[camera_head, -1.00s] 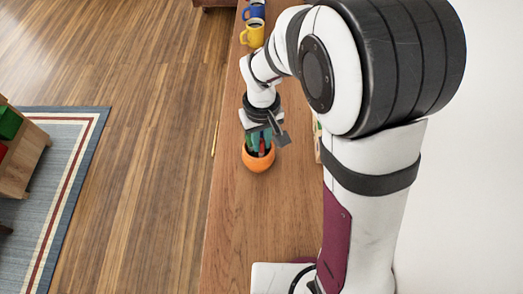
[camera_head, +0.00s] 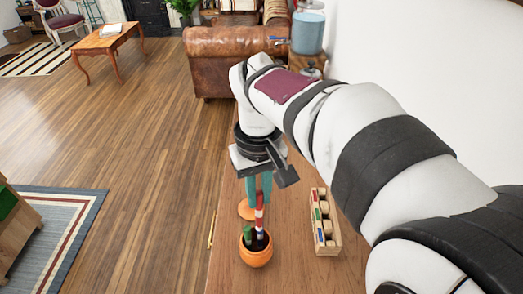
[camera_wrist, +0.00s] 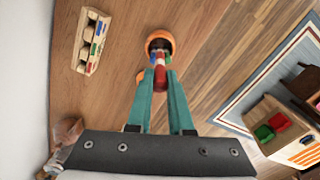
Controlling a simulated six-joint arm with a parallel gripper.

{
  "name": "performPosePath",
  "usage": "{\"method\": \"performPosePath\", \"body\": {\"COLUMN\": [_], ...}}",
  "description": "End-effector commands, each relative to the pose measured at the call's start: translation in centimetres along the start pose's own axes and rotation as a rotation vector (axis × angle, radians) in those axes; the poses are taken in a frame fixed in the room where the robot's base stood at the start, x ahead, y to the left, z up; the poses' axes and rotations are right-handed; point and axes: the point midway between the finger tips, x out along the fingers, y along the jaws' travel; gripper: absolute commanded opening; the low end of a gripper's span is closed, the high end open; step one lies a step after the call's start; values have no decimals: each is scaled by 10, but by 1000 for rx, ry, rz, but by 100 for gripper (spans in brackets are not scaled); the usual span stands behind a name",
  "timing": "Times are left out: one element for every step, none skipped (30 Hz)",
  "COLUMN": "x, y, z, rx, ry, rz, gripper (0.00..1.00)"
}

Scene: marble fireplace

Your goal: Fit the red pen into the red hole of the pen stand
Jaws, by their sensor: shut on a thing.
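My gripper (camera_head: 258,197) has teal fingers pointing down and is shut on the red pen (camera_head: 260,212), which has a white band. The pen is upright, over the orange pot (camera_head: 256,258); I cannot tell whether its lower tip is clear of the rim. A green pen (camera_head: 248,236) and a dark or blue one stand in the pot. The wooden pen stand (camera_head: 334,246) lies to the right, with red, green and blue marks beside its round holes. In the wrist view, the red pen (camera_wrist: 160,76) is between the fingertips and the stand (camera_wrist: 80,66) is at upper left.
The wooden top between pot and stand is clear. The open floor lies left.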

Motion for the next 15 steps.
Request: {"method": "performPosePath", "body": {"x": [-8,-12,-16,-17,-18,-18,-17,-16,-12,-9,-6,0,4,9,16], "y": [0,0,2,4,7,14,21,30,43,55,67,85,100,114,135], "z": [-1,-1,-2,-4,-6,-12,-18,-24,-34,-41,-48,-57,-63,-68,-75], "rx": [0,0,1,1,2,4,5,6,7,8,9,9,9,9,10], "ry": [2,2,1,0,-1,-2,-2,-2,-4,-4,-4,-4,-4,-5,-4], "rz": [0,1,0,0,-1,0,0,0,0,-1,-1,-1,-1,-1,-1], "gripper": [0,0,0,0,0,0,0,0,0,0,0,0,0,0,0]}}
